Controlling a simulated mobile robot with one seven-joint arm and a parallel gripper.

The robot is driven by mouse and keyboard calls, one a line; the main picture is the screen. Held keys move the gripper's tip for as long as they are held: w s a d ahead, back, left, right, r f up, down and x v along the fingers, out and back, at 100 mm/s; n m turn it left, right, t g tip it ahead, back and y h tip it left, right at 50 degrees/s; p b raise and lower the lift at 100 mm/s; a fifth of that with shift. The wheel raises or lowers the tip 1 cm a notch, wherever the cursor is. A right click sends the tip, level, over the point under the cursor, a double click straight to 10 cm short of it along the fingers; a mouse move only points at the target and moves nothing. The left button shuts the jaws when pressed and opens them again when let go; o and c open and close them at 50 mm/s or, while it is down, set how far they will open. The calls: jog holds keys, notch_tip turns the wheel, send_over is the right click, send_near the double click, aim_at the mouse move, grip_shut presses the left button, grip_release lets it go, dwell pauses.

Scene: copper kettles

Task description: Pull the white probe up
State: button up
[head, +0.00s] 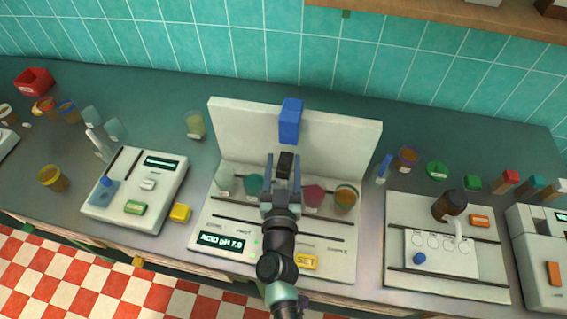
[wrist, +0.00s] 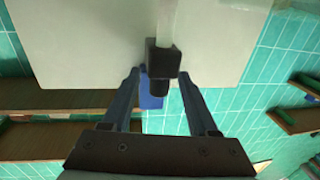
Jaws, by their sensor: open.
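The white probe shows in the wrist view as a pale upright rod (wrist: 169,20) with a black block-shaped cap (wrist: 163,60). This view looks upside down, so the rod hangs below the cap. In the head view only the dark cap (head: 285,163) shows clearly; my gripper hides the rod. My gripper (head: 283,160) is open, its two fingers on either side of the cap. In the wrist view the fingertips (wrist: 159,74) reach alongside the cap, close to the right finger; I cannot tell whether they touch. A blue block (head: 290,120) stands behind the cap.
The white meter station (head: 222,130) has a tall back panel close behind my gripper. Cups stand on both sides of my gripper, including a green one (head: 253,184) and a red one (head: 313,196). A yellow SET button (head: 306,262) is in front.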

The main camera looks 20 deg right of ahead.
jog(key=shift+w+d, duration=0.1)
jog(key=shift+w, duration=0.15)
grip_shut()
dwell(1.4)
